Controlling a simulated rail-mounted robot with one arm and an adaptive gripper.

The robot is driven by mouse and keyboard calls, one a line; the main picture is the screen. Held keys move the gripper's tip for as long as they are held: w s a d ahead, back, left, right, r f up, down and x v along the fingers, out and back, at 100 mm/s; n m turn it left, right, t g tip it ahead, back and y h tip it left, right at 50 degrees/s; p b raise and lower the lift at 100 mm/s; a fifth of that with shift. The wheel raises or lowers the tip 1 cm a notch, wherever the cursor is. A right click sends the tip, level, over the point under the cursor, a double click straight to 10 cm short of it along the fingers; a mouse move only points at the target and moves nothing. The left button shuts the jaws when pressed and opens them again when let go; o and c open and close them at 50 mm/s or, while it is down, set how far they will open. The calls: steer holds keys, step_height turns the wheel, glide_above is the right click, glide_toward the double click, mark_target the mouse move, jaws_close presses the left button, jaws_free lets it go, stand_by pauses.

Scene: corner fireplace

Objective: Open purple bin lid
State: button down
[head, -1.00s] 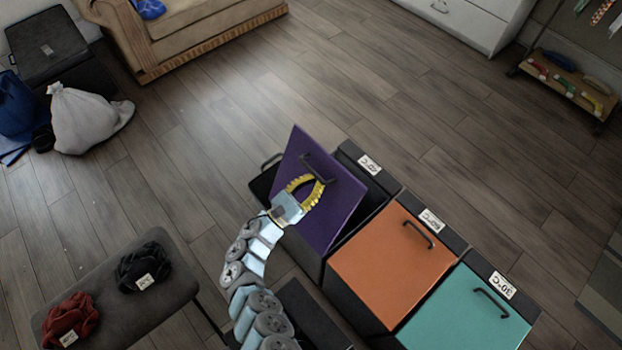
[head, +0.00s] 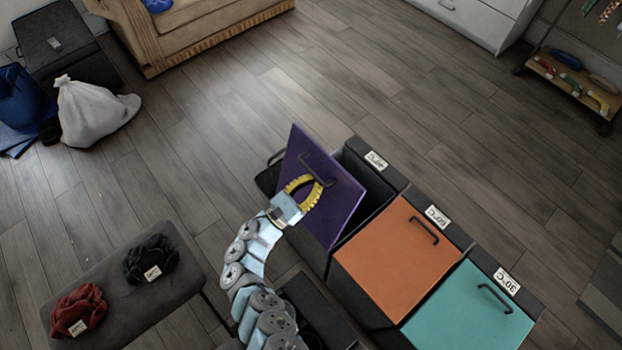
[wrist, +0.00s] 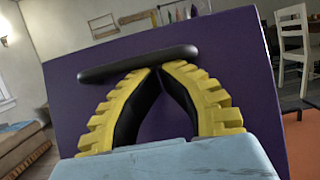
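The purple bin lid (head: 325,195) stands raised and steeply tilted, with the dark bin opening (head: 365,185) showing to its right. Its dark bar handle (head: 318,172) is on the face towards my gripper (head: 318,182). In the wrist view, the purple lid (wrist: 225,75) fills most of the picture. The yellow fingers of my gripper (wrist: 158,69) bow inwards and their tips meet at the handle bar (wrist: 135,64).
An orange-lidded bin (head: 395,260) and a teal-lidded bin (head: 465,315) stand closed in the same row. A grey bench (head: 120,285) with red and black bundles is at lower left. A white sack (head: 90,110) lies at upper left. The floor behind the bins is clear.

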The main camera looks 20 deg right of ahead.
steer(key=shift+s+a+r, duration=0.1)
steer(key=shift+r, duration=0.25)
steer(key=shift+a, duration=0.1)
stand_by(0.4)
